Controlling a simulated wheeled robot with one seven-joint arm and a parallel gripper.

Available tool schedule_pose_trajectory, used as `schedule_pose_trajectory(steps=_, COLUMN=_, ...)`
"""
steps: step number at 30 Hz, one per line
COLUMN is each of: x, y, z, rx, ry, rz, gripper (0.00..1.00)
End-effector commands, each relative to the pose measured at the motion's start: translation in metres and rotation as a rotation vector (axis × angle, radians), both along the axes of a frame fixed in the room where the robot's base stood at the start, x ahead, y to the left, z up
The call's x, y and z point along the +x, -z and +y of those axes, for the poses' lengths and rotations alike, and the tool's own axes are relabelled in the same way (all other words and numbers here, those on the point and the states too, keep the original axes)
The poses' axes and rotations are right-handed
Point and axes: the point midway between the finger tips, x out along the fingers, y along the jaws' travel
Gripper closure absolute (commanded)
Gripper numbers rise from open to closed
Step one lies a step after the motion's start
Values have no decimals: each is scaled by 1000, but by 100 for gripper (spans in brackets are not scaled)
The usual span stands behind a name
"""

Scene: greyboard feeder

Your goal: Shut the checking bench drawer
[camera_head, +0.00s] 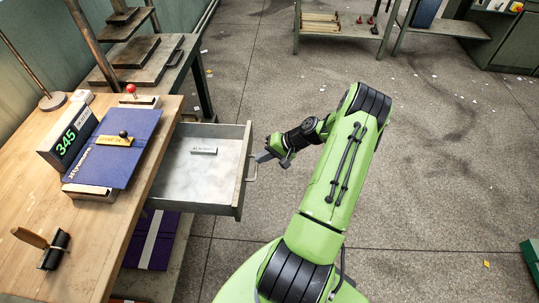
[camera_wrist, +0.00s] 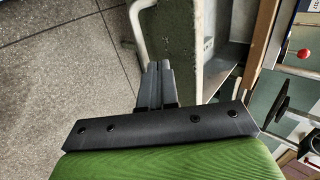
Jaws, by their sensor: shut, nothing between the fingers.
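The checking bench drawer (camera_head: 216,167) is pulled out to the right from under the wooden bench top (camera_head: 125,225). It is grey and holds a small label-like block (camera_head: 203,151). Its bar handle (camera_head: 252,169) is on the right-hand front panel. My gripper (camera_head: 262,157) is at the handle, in front of the drawer. In the wrist view my gripper (camera_wrist: 158,72) has its fingers together and empty, beside the pale handle (camera_wrist: 138,30). I cannot tell whether they touch it. The drawer front (camera_wrist: 185,45) shows beyond the fingers.
On the bench are a display reading 345 (camera_head: 67,141), a blue folder (camera_head: 113,150) and a wood-handled tool (camera_head: 40,243). A purple box (camera_head: 152,240) sits below the drawer. A shelf table (camera_head: 345,28) stands at the back. Floor right of the drawer is mostly clear.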

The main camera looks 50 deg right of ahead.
Motion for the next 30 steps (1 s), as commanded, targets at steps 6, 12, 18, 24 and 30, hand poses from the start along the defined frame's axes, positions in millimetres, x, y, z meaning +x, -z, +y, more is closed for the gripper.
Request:
schedule_pose_trajectory(steps=6, x=17, y=21, z=14, rx=0, ry=-1, rz=0, gripper=100)
schedule_pose_trajectory(steps=12, x=20, y=23, z=15, rx=-1, ry=-1, rz=0, gripper=100)
schedule_pose_trajectory(steps=18, x=20, y=22, z=15, rx=-1, ry=-1, rz=0, gripper=100)
schedule_pose_trajectory(steps=24, x=29, y=22, z=23, rx=-1, ry=-4, rz=0, gripper=100)
schedule_pose_trajectory(steps=30, x=56, y=23, z=45, rx=-1, ry=-6, rz=-1, gripper=100)
